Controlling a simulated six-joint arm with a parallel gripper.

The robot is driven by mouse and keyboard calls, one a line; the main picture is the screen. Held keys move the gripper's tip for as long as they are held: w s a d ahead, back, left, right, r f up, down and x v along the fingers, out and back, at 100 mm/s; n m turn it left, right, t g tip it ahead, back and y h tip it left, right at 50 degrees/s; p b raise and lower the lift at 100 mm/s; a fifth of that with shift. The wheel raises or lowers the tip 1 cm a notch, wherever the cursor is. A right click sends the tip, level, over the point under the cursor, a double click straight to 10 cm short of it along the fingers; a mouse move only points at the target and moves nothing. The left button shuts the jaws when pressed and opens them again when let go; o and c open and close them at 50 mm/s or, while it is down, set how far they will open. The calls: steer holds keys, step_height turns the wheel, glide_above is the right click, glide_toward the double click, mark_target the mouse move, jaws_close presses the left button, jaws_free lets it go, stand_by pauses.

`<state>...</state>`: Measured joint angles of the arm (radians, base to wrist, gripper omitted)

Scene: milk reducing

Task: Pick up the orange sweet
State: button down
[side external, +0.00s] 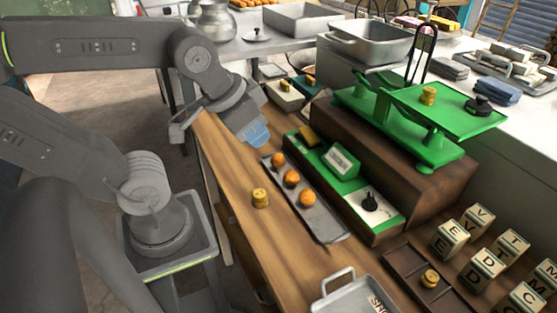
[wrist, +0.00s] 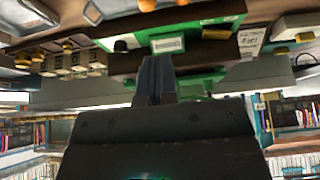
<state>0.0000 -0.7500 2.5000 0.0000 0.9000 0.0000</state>
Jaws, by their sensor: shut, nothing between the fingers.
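Several round orange sweets lie in a row on a narrow grey tray (side external: 328,228) on the wooden table: a far one (side external: 278,160), a middle one (side external: 291,178) and a near one (side external: 307,198). In the wrist view an orange sweet (wrist: 147,5) is cut off by the top edge. My gripper (side external: 257,135) is above the table's far part, just beyond the far sweet and apart from it. It is shut and empty. In the wrist view its fingers (wrist: 157,75) are together.
A green-topped box (side external: 340,162) with a black knob stands right of the tray. A green balance scale (side external: 435,150) stands on a brown block behind it. A yellow brass weight (side external: 260,198) stands left of the tray. Letter cubes (side external: 450,238) and a metal pan (side external: 350,295) are nearer.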

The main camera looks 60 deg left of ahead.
stand_by(0.3)
steer(key=c, duration=1.1)
jaws_free()
steer(key=shift+o, duration=0.2)
steer(key=n+g, duration=0.4)
steer(key=g, duration=0.2)
glide_above(278, 155)
steer(key=f, duration=1.1)
steer(key=shift+w+a+f, duration=0.15)
steer(key=shift+w+f, duration=0.1)
steer(key=f, duration=0.4)
steer(key=shift+s+f, duration=0.25)
steer(key=shift+s, duration=0.05)
steer(key=shift+f, duration=0.6)
